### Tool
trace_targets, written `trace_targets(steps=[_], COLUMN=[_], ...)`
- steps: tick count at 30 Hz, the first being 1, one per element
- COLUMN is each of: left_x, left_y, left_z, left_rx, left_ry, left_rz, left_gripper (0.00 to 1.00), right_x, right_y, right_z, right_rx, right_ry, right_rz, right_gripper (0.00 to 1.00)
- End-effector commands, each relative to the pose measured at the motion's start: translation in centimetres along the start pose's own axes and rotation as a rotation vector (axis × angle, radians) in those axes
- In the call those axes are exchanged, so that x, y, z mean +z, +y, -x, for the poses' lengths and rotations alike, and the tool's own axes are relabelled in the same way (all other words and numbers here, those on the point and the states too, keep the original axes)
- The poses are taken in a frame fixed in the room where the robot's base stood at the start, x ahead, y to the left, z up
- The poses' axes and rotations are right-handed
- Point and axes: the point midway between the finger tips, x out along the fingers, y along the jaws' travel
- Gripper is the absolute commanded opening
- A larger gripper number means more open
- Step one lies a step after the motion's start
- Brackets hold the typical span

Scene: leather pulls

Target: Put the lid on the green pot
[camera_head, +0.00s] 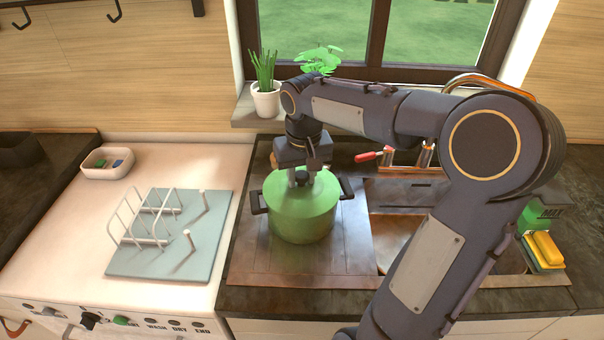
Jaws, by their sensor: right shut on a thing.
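The green pot (300,228) stands upright on the dark board left of the sink, with a dark handle on each side. A green lid (322,192) lies over the pot's top; whether it is fully seated I cannot tell. My right gripper (302,180) points down from above and is shut on the lid's dark knob at the centre of the pot. My right arm comes in from the right and crosses in front of the sink. My left gripper is not in view.
A pale blue mat with a white rack (150,220) lies on the white top at left, a white dish (107,163) behind it. A potted plant (266,98) stands on the sill. A yellow sponge (546,248) lies right of the sink (400,195).

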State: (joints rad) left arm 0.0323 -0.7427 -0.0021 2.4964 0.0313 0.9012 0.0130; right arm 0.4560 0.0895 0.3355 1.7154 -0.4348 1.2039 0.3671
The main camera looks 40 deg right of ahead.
Motion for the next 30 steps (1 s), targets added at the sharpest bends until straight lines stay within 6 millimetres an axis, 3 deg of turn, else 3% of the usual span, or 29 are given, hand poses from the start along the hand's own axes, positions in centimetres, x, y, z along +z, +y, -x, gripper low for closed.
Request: trace_targets(steps=[6, 7, 12, 22, 30], left_x=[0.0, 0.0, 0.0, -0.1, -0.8], left_y=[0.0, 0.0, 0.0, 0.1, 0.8], left_z=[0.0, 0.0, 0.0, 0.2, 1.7], left_rx=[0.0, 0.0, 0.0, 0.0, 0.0], left_ry=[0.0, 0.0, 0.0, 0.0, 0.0], left_rz=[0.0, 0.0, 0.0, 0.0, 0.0], left_gripper=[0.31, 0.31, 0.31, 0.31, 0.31], right_x=[0.0, 0.0, 0.0, 0.0, -0.3], right_y=[0.0, 0.0, 0.0, 0.0, 0.0], right_z=[0.0, 0.0, 0.0, 0.2, 2.3], right_rx=[0.0, 0.0, 0.0, 0.0, 0.0], right_ry=[0.001, 0.001, 0.001, 0.0, 0.001], right_rz=[-0.001, -0.001, -0.001, -0.001, -0.002], right_gripper=[0.03, 0.34, 0.56, 0.56, 0.56])
